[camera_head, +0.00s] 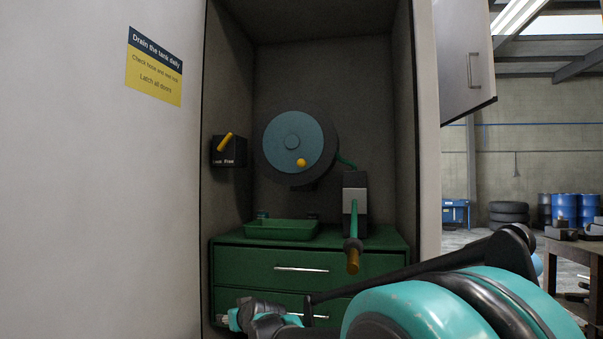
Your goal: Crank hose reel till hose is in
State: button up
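The hose reel (275,176) is a dark disc with a blue-grey face, mounted on the back wall of an open cabinet. Its yellow crank knob (301,162) sits at the lower right of the face. Below the box, a green length ends in a brass-coloured nozzle (353,262), hanging in front of the upper drawer. My gripper (228,319) is low at the left, in front of the lower drawer and well below the reel. Its fingers are too small and dark to read.
A black box marked "Lock" and "Free" on the left wall has a yellow lever (225,142) tilted up and right. A green tray (281,229) sits on the green drawer unit (238,257). The cabinet door (465,60) stands open at right. My arm crosses the lower right.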

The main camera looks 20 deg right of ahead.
jog(key=w+d+r+m+t+h, duration=0.1)
jog(key=w+d+r+t, duration=0.15)
jog(key=r, duration=0.45)
jog(key=w+d+r+t+h, duration=0.1)
jog(key=w+d+r+t, duration=0.15)
jog(key=r, duration=0.55)
jog(key=m+h, duration=0.8)
jog(key=h, duration=0.5)
send_near(301, 166)
jog(key=shift+g, duration=0.3)
jog(key=x, duration=1.2)
jog(key=shift+w+d+r, duration=0.1)
jog(key=shift+w+r, duration=0.2)
grip_shut()
